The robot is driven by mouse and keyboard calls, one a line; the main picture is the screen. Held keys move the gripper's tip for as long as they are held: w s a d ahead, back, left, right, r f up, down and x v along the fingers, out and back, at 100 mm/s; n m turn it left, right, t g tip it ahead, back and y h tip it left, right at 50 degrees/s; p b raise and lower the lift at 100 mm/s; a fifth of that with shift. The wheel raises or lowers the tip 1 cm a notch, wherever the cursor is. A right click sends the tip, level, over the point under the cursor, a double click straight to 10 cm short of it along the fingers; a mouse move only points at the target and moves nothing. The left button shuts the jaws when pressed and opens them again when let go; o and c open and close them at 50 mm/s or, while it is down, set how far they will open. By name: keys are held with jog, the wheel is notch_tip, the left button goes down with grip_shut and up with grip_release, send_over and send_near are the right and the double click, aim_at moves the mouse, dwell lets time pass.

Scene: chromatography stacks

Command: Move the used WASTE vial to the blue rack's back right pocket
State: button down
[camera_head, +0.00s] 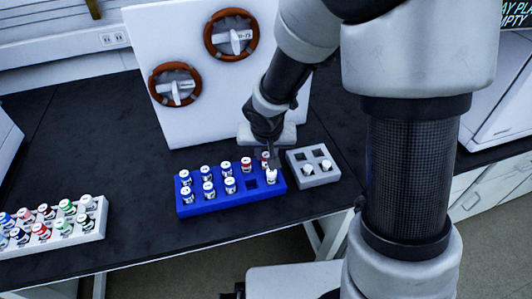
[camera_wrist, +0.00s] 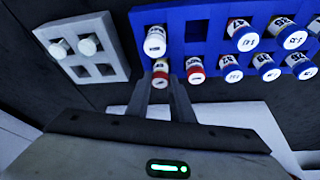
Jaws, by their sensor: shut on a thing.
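My gripper (camera_head: 268,155) reaches down at the back right corner of the blue rack (camera_head: 213,207). In the wrist view its fingers (camera_wrist: 162,84) are shut on a vial (camera_wrist: 160,70) with a white cap and a reddish-yellow band. This vial also shows in the head view (camera_head: 265,160). It is upright at the back right pocket; I cannot tell whether it is fully seated. A white-capped vial (camera_head: 271,176) stands in the front right pocket. The front pocket left of it (camera_head: 251,185) is empty. A red-banded vial (camera_wrist: 194,70) stands close beside one finger.
A grey rack (camera_head: 333,177) right of the blue one holds two white-capped vials in front; its back pockets are empty. Several other vials fill the blue rack. A white rack (camera_head: 99,232) of coloured vials is at left. A white panel (camera_head: 200,115) with valves stands behind.

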jog(key=c, duration=1.1)
grip_release()
jog(key=shift+r+p, duration=2.75)
jog(key=shift+r, duration=0.65)
